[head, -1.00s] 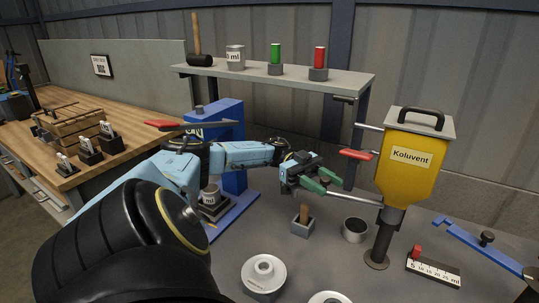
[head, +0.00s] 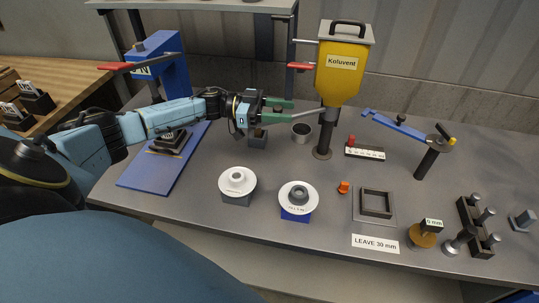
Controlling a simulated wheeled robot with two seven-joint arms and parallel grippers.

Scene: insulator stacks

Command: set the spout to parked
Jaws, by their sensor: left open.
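The yellow Koluvent dispenser (head: 340,76) stands on a dark post at the back of the table. Its thin metal spout (head: 308,120) points left and slightly down from the hopper's lower neck. A red-handled lever (head: 301,66) sticks out left, higher up. My left gripper (head: 285,109) is open, with green fingers pointing right toward the neck. The spout's outer end lies close to the lower finger; I cannot tell whether they touch or whether it lies between the fingers. My right gripper is out of view.
A metal cup (head: 301,132) and a small grey holder (head: 258,139) stand below the gripper. A scale block (head: 365,150) and a blue arm on a post (head: 396,124) lie to the right. Two white insulator discs (head: 237,181) are in front. A blue press (head: 160,70) stands left.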

